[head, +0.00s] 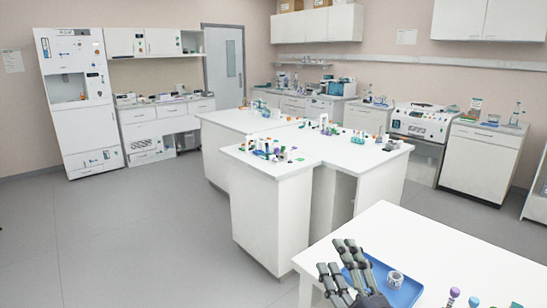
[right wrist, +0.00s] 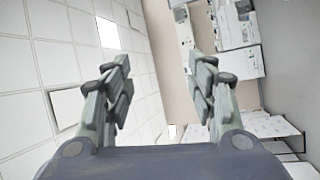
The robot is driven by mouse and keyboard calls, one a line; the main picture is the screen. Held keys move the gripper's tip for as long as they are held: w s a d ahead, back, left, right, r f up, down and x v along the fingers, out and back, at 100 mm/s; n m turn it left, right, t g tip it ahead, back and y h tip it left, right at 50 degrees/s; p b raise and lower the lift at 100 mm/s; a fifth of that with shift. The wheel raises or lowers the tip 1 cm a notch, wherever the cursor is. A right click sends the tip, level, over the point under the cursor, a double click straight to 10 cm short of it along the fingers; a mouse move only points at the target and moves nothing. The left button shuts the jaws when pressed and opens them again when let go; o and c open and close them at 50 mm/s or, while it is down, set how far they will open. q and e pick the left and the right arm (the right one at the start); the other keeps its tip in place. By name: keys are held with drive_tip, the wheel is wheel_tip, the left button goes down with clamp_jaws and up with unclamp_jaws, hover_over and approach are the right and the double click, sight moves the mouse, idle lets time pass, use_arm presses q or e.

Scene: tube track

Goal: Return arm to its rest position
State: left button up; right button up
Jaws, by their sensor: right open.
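My right gripper (head: 342,272) is at the bottom of the head view, raised in front of the near white table (head: 450,250). In the right wrist view my right gripper (right wrist: 160,85) has its two fingers spread apart, with nothing between them. Behind the fingers there I see the ceiling, a wall and lab furniture, turned sideways. In the head view the gripper covers part of a blue tray (head: 408,290) on the near table. My left gripper does not show.
A white tape roll (head: 395,279) lies in the blue tray. Capped tubes (head: 454,296) stand at the table's front. A white island (head: 275,190) with small labware stands beyond. Cabinets and machines line the walls. The grey floor (head: 130,240) at left is clear.

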drive_tip(key=s+d+f+m+g+h, duration=0.35)
drive_tip(key=s+f+m+g, duration=0.3)
drive_tip(key=f, duration=0.55)
drive_tip(key=s+d+f+m+g+h, duration=0.2)
drive_tip(key=s+d+f+m+g, duration=0.5)
drive_tip(key=f, duration=0.6)
drive_tip(key=s+a+f+m+g, duration=0.1)
drive_tip(key=s+f+g, duration=0.15)
drive_tip(key=s, duration=0.45)
drive_tip(key=s+a+f+m+g, duration=0.1)
drive_tip(key=s+a+f, duration=0.15)
drive_tip(key=s, duration=0.45)
wheel_tip(320, 180, down, 28)
drive_tip(key=s+f+g, duration=0.1)
drive_tip(key=s, duration=0.2)
drive_tip(key=s+d+f+g, duration=0.1)
drive_tip(key=s+d+f, duration=0.2)
drive_tip(key=s+f, duration=1.1)
drive_tip(key=shift+s+d, duration=0.35)
drive_tip(key=shift+s, duration=0.5)
